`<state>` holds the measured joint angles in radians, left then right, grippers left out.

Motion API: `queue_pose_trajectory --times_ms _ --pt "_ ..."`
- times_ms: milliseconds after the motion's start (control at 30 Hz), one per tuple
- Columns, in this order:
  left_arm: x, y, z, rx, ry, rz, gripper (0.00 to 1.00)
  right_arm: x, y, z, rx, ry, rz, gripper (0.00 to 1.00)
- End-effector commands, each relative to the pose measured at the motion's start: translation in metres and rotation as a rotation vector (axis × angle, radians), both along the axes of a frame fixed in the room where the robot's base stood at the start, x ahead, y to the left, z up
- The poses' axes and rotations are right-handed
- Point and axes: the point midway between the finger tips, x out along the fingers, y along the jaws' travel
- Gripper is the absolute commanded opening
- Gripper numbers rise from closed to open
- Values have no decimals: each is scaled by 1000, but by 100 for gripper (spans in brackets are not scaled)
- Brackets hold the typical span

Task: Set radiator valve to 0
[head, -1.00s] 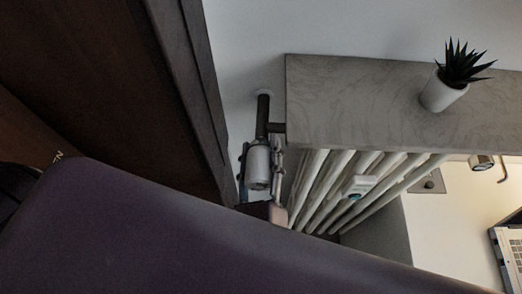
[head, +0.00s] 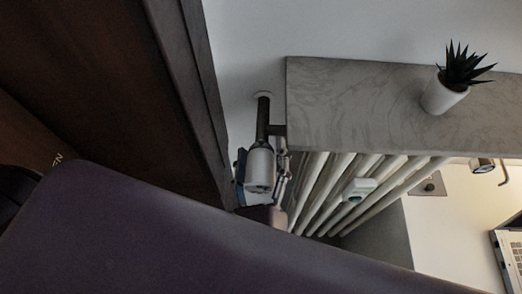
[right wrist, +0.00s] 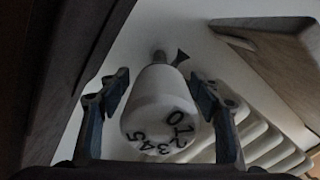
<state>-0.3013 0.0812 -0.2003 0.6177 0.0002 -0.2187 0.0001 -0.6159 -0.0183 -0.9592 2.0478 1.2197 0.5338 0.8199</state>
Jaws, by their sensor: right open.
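The radiator valve (head: 259,172) is a white cylindrical knob on a dark pipe, beside the radiator in the head view. In the right wrist view the knob (right wrist: 158,100) fills the middle. Black digits 0 to 5 curve round its end, with the 0 at the right and the 5 at the lower left. My right gripper (head: 263,168) is open, with one finger on each side of the knob. In the right wrist view the right gripper (right wrist: 160,92) shows gaps between its fingers and the knob. My left gripper is out of view.
A white ribbed radiator (head: 338,190) stands right of the valve under a grey shelf (head: 350,105) with a potted plant (head: 443,95). A dark wooden panel (head: 165,80) is close on the left. A laptop (head: 510,250) shows at the right edge.

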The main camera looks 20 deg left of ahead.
Motion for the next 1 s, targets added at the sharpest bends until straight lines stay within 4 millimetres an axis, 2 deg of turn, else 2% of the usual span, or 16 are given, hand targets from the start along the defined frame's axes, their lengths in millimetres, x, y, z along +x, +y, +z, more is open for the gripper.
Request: queue_pose_trajectory --times_ms 300,500,1000 --pt "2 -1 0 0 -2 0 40 -47 -13 -1 -3 2 3 59" --pt "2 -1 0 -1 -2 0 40 -67 -19 0 1 0 1 59" --pt "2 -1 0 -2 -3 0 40 -69 -20 0 1 -1 1 59"
